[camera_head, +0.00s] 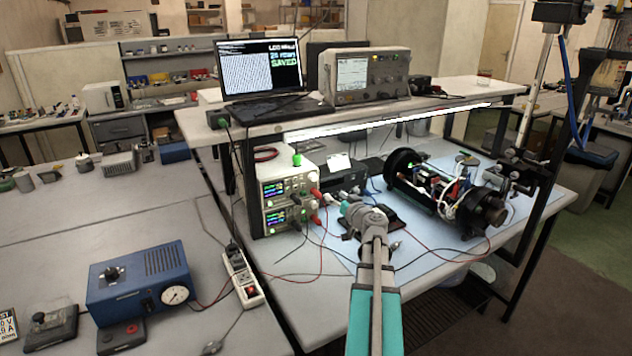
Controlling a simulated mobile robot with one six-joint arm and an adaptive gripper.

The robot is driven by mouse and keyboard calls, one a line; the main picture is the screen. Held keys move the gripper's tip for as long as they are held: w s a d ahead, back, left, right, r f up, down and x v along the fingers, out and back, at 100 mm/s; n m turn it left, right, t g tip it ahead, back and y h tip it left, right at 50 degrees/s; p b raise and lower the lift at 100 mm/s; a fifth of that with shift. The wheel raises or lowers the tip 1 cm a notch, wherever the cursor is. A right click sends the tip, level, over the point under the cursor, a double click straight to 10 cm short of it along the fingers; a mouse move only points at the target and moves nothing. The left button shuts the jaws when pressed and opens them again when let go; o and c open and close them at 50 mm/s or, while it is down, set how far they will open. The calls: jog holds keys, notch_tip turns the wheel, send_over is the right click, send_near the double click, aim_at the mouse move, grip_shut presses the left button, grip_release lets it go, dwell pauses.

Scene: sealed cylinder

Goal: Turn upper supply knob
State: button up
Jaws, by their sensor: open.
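Two white bench supplies are stacked under the shelf. The upper supply (287,185) and the lower supply (290,216) have lit displays on their fronts. Small controls and red leads sit at the right of the upper front. The upper knob is too small to tell from these with certainty. My gripper (338,202) is at the end of my arm, just right of the supplies' fronts and about level with the gap between them. It is open and appears apart from the upper supply. Its fingers are small and partly lost against the background.
A black cylinder assembly (440,192) with exposed wiring lies on the bench to the right. The shelf (450,98) above bears a laptop (262,72) and an instrument (365,75). Leads cross the bench around my arm. A blue box (140,284) and a power strip (241,275) are at left.

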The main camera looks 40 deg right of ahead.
aim_at(315, 178)
dwell(0.4)
jog(key=x, duration=1.3)
jog(key=shift+w, duration=0.4)
jog(key=shift+r, duration=0.1)
grip_shut()
